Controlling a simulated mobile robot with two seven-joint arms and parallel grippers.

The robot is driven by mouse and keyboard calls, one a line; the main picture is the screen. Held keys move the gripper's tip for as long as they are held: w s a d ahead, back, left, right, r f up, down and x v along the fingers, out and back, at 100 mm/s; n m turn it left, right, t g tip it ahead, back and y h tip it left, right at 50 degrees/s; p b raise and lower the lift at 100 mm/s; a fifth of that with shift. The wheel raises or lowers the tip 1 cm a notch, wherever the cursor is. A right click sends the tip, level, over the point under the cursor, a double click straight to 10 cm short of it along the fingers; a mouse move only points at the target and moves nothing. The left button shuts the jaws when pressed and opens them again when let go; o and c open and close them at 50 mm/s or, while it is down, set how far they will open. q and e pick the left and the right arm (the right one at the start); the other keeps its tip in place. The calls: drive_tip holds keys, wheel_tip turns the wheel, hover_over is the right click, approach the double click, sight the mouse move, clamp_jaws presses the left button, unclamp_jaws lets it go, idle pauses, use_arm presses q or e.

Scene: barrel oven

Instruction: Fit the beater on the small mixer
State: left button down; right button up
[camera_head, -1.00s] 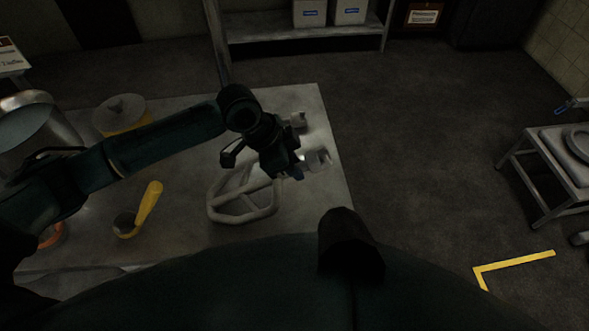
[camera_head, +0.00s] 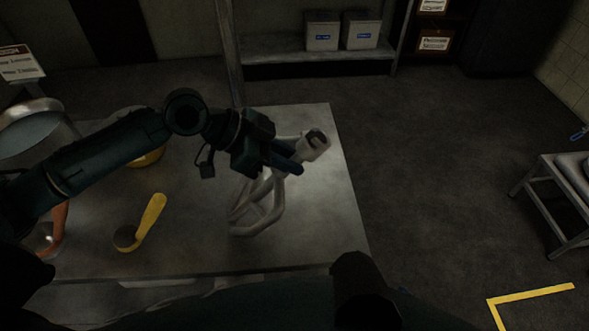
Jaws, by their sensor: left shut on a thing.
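The beater (camera_head: 267,213) is a pale, open looped frame with a thick hub at its upper right end. It shows over the right part of the metal table and is tilted, hub up. My left gripper (camera_head: 292,162) is shut on the beater just below the hub. My arm and gripper hide part of the frame. I cannot tell how far its lower loops are from the tabletop. I cannot make out the small mixer in this view. My right gripper is not in view.
The metal table (camera_head: 315,235) also bears a yellow-handled scoop (camera_head: 148,222), a yellow container (camera_head: 152,159) partly behind my arm, and a large metal bowl (camera_head: 28,135) at left. A side table (camera_head: 565,180) stands at right, a shelf with boxes (camera_head: 322,36) behind. The floor between is clear.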

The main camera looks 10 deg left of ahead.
use_arm(q)
drive_tip(key=shift+s+a+r+h+b, duration=0.2)
drive_tip(key=shift+a+r+h+b, duration=0.55)
drive_tip(key=shift+b, duration=0.1)
drive_tip(key=shift+a+t+h+b, duration=0.2)
drive_tip(key=shift+t+h+b, duration=0.1)
drive_tip(key=shift+b, duration=0.25)
drive_tip(key=a+b, duration=0.1)
drive_tip(key=b, duration=0.1)
drive_tip(key=a+r+h+b, duration=0.1)
drive_tip(key=b, duration=0.1)
drive_tip(key=shift+s+r+h, duration=0.25)
drive_tip(key=shift+s, duration=0.1)
drive_tip(key=shift+s+a+r+t+h+b, duration=0.25)
drive_tip(key=shift+a+h+b, duration=0.4)
drive_tip(key=shift+b, duration=1.3)
drive_tip(key=shift+s+a+r+t+h+b, duration=0.3)
drive_tip(key=shift+a+h+b, duration=0.35)
drive_tip(key=shift+b, duration=1.25)
drive_tip(key=shift+s+a+r+t+h+b, duration=0.15)
drive_tip(key=shift+a+r+h+b, duration=0.5)
drive_tip(key=shift+b, duration=1.3)
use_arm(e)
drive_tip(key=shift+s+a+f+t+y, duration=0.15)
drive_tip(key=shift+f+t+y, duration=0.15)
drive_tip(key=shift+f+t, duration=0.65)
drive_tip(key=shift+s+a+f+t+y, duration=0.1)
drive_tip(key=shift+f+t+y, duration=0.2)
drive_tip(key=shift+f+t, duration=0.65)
